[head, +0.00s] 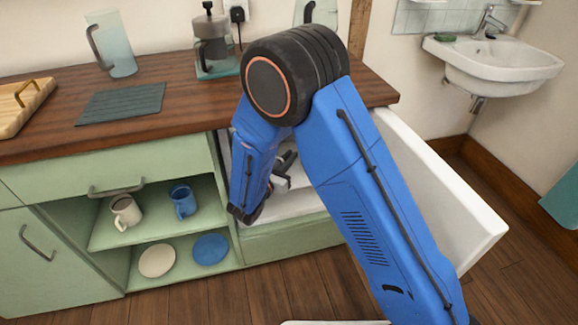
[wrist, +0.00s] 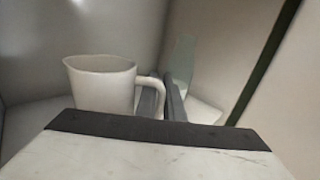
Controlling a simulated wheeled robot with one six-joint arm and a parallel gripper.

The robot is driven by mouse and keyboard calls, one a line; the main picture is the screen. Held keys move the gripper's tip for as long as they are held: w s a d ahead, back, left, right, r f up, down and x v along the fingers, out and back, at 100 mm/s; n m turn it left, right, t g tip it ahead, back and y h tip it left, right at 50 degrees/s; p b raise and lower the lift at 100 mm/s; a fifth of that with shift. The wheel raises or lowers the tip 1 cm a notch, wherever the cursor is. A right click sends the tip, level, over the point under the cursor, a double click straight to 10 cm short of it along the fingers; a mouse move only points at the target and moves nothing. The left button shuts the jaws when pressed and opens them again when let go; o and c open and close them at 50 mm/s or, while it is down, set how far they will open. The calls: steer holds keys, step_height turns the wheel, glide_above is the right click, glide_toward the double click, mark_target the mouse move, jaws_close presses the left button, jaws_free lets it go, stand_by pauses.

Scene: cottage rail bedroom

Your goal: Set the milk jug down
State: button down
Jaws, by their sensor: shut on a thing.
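The milk jug (wrist: 102,88) is a pale, plain jug with a spout at the left and a handle (wrist: 152,90) at the right. It stands upright in the wrist view, inside a white-walled compartment. My gripper (wrist: 167,100) is shut at the jug's handle, with a dark finger beside it. The jug's base is hidden behind the pale, dark-edged block at the bottom of the wrist view, so I cannot tell whether it touches the floor below. In the head view my gripper (head: 284,166) reaches down into the open white compartment; my arm hides most of it.
An open white door (head: 445,190) stands right of my arm. The wooden counter (head: 180,95) above holds a glass pitcher (head: 113,45), a coffee pot (head: 212,45), a dark mat (head: 122,103) and a wooden board (head: 20,105). Open shelves at left hold mugs (head: 125,212) and plates (head: 157,260).

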steer(key=shift+f, duration=1.9)
steer(key=c, duration=1.9)
jaws_free()
steer(key=shift+o, duration=0.2)
steer(key=v, duration=1.2)
steer(key=shift+r, duration=0.1)
